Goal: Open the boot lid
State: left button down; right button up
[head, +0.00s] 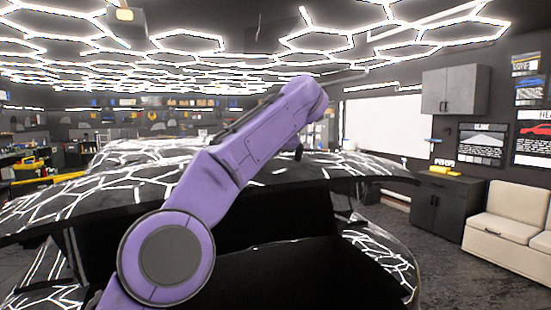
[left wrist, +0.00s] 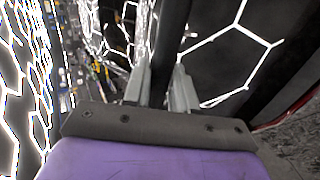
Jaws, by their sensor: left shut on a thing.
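The dark, glossy boot lid (head: 370,166) stands raised in the head view, with white hexagon reflections on its top. A dark opening (head: 290,270) shows beneath it. My purple left arm crosses in front of the lid and hides its middle. My left gripper (left wrist: 162,88) shows in the left wrist view, its two pale fingers closed around a dark strip, which looks like the boot lid's edge (left wrist: 172,40). The fingertips are hidden in the head view. My right gripper is in neither view.
Grey cabinets (head: 437,208) and a cream sofa (head: 508,222) stand along the right side. A cluttered workbench (head: 28,152) is at the far left. Dark floor (head: 440,270) is clear between the car and the sofa.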

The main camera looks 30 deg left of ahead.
pick_arm(q)
jog(key=shift+w+a, duration=0.15)
jog(key=c, duration=1.1)
grip_release()
jog(key=shift+c, duration=0.2)
jog(key=shift+o, duration=0.6)
jog(key=shift+w+a, duration=0.1)
jog(key=shift+w+a+f, duration=0.1)
jog(key=shift+w, duration=0.1)
jog(key=shift+s, duration=0.15)
